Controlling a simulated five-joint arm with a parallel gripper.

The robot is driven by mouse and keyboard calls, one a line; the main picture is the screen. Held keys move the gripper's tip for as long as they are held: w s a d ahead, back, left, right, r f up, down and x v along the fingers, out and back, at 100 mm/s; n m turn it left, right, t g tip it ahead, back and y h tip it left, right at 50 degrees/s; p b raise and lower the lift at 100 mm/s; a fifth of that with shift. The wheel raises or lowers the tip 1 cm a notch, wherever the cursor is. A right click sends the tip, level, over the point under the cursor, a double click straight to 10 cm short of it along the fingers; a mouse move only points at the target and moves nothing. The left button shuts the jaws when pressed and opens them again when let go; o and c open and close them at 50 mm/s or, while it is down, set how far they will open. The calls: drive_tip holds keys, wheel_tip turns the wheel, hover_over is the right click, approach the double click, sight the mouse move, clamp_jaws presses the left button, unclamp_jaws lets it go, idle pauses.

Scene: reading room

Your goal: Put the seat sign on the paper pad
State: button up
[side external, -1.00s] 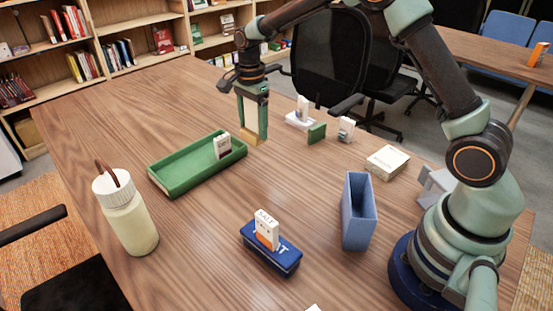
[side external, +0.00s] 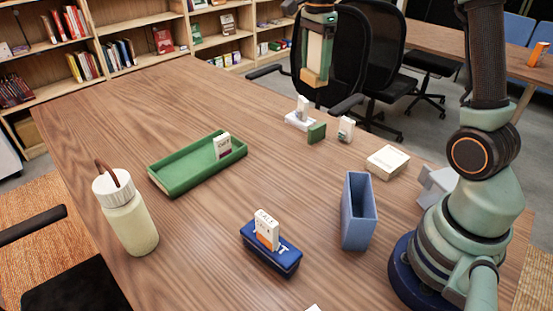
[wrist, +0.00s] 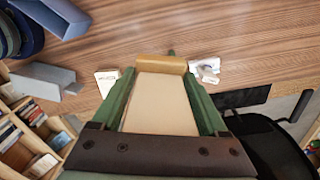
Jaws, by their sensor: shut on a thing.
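My gripper (side external: 318,62) is shut on a cream panel with a tan, wood-like bar at its lower end, which I take for the seat sign (side external: 315,52). It is held upright, well above the table's far edge, in front of a black chair. In the wrist view the panel of the seat sign (wrist: 165,105) fills the space between the fingers, bar at the fingertips; no writing shows on it. The likely paper pad, a small cream block (side external: 388,161), lies flat on the table to the right, apart from my gripper; it also shows in the wrist view (wrist: 106,80).
A blue open holder (side external: 358,215) stands in front of the pad. White items (side external: 303,117) and a green block (side external: 316,133) are left of it. A green tray (side external: 170,180) and a blue case (side external: 270,255) carry small cards. A bottle (side external: 128,215) stands left.

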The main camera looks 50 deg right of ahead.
drive_tip(key=s+d+r+m, duration=0.1)
drive_tip(key=s+d+m, duration=0.2)
drive_tip(key=s+d, duration=0.65)
drive_tip(key=m, duration=0.3)
hover_over(389, 158)
wheel_tip(389, 158, down, 20)
drive_tip(key=shift+f, duration=0.1)
drive_tip(key=o, duration=1.5)
drive_tip(key=shift+f, duration=0.1)
